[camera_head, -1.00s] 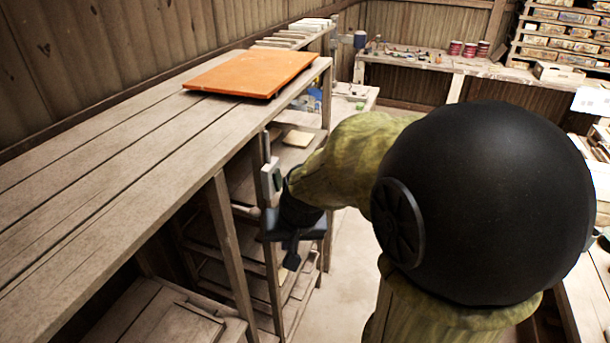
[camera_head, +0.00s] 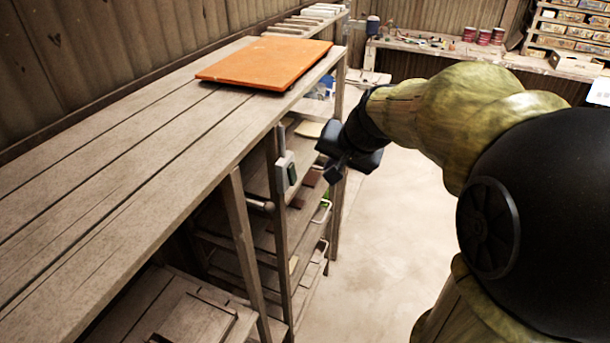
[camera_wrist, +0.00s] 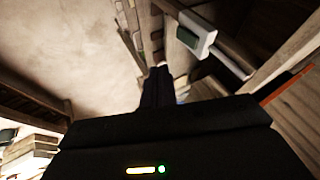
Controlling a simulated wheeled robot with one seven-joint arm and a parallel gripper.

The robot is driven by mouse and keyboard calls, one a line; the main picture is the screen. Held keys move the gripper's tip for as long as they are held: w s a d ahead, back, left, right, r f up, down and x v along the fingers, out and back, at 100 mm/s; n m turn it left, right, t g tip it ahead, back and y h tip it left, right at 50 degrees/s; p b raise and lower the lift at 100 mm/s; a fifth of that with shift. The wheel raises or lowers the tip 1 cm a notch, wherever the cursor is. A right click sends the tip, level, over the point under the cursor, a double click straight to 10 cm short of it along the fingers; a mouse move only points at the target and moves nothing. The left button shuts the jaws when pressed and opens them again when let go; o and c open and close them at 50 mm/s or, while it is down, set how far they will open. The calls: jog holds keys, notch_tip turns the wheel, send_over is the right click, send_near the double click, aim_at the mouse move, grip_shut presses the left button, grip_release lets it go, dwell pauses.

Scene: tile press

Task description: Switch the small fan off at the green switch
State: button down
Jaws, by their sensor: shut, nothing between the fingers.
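The green switch (camera_head: 292,173) sits on a pale box (camera_head: 281,178) fixed to a wooden post under the bench edge. In the wrist view the box (camera_wrist: 205,24) and its dark green switch (camera_wrist: 188,38) are near the top, right of the fingers. My gripper (camera_head: 333,172) is shut and empty, to the right of the switch with a clear gap between them. In the wrist view its fingers (camera_wrist: 156,84) are together. I cannot tell which way the switch is set. I cannot make out the small fan.
A long wooden bench (camera_head: 120,170) runs along the left wall with an orange board (camera_head: 265,62) on it. Shelves under it hold several pieces. A metal bar (camera_head: 260,204) sticks out left of the switch post. The pale floor (camera_head: 390,230) on the right is clear.

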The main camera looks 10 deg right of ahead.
aim_at(296, 178)
jog(key=w+a+f+p, duration=0.4)
jog(key=w+f, duration=0.4)
jog(key=f, duration=0.1)
jog(key=shift+a, duration=0.3)
jog(key=shift+s+r, duration=0.1)
jog(key=shift+s, duration=0.05)
jog(key=shift+b, duration=0.55)
jog(key=shift+r+p, duration=0.65)
jog(key=shift+r, duration=0.15)
